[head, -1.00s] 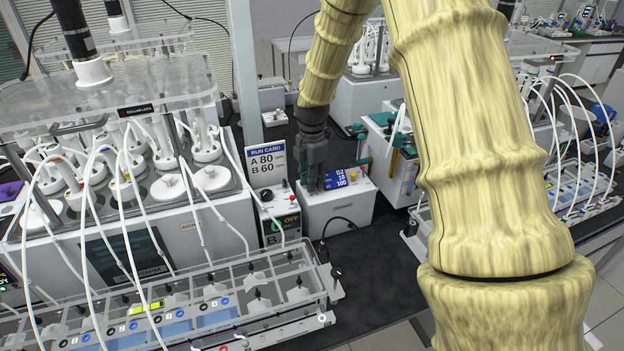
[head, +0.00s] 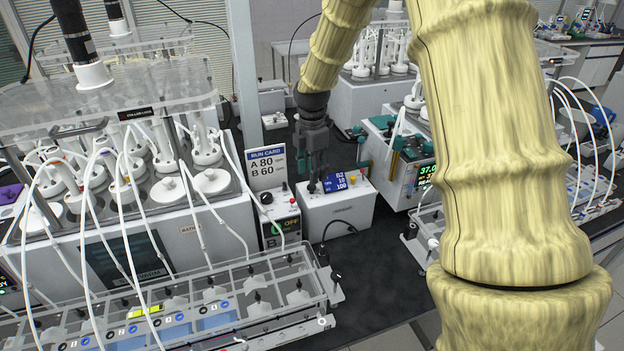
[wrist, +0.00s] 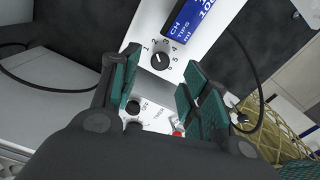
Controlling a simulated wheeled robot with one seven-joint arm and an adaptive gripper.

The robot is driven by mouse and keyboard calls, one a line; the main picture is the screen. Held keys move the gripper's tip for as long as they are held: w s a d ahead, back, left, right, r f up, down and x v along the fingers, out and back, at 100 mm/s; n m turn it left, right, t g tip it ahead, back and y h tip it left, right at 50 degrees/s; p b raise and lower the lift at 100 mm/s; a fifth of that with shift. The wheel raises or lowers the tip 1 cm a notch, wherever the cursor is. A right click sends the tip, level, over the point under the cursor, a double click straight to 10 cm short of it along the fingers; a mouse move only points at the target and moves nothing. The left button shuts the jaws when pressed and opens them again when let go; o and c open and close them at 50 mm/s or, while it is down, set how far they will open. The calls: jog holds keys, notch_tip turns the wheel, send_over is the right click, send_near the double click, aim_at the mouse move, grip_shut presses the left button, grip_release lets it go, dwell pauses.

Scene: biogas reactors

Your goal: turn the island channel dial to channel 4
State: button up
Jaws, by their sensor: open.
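The island channel dial (wrist: 160,61) is a small black knob on a white box, ringed by the numbers 1 to 6, in the wrist view. Its pointer seems to face up-left, near 2, but is too small to be sure. The box (head: 338,213) stands on the dark bench in the head view, with a blue display (head: 335,183) whose top line seems to end in 2. My gripper (wrist: 158,70) is open, its teal fingers on either side of the dial in the picture; contact cannot be told. In the head view my gripper (head: 313,172) hangs over the box and hides the dial.
A controller with a black knob (head: 266,198) and an OFF display stands left of the box, below a run card (head: 267,168). A clear tube rack (head: 265,290) is in front. A teal-trimmed instrument (head: 398,165) stands to the right. Bare bench (head: 375,265) lies in front right.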

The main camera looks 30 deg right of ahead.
notch_tip(320, 180, up, 7)
jog(key=shift+r, duration=0.2)
dwell(0.4)
